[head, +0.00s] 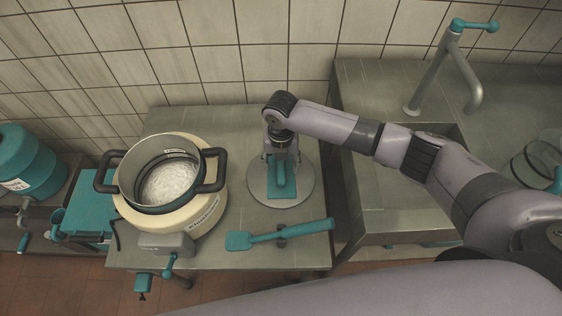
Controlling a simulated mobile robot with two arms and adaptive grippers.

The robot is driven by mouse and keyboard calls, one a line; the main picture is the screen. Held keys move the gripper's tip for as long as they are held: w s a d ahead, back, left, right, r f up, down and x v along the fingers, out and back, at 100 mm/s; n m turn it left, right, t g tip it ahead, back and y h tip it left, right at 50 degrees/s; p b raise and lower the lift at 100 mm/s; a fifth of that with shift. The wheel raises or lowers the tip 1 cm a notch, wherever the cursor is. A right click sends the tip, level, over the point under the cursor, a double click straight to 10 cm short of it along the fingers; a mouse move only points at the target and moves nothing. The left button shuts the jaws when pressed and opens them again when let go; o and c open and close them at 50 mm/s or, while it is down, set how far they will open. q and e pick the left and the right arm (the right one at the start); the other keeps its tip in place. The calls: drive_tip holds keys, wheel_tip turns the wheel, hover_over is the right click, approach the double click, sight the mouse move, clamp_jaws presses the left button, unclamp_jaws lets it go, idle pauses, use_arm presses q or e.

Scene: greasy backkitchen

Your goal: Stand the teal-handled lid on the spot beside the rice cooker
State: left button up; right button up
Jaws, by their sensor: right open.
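The lid (258,191) is a round grey disc with a teal handle (281,190). It appears to lie flat on the steel table, right of the rice cooker (200,218). My right gripper (281,158) points down over the far side of the handle. It is open; whether its fingers touch the handle is hard to tell. The rice cooker is cream and round, with a dark-handled pot of white rice in its open top. A separate marked spot cannot be made out; the disc may cover part of the table there. My left gripper is not in view.
A teal spatula (280,234) lies in front of the lid, over a small dark object. A sink counter (375,205) with a tap (440,65) stands to the right. The tiled wall is behind. Bare table lies behind and right of the cooker.

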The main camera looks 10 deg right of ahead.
drive_tip(key=shift+r+p, duration=2.55)
drive_tip(key=shift+r, duration=0.55)
drive_tip(key=shift+f, duration=0.1)
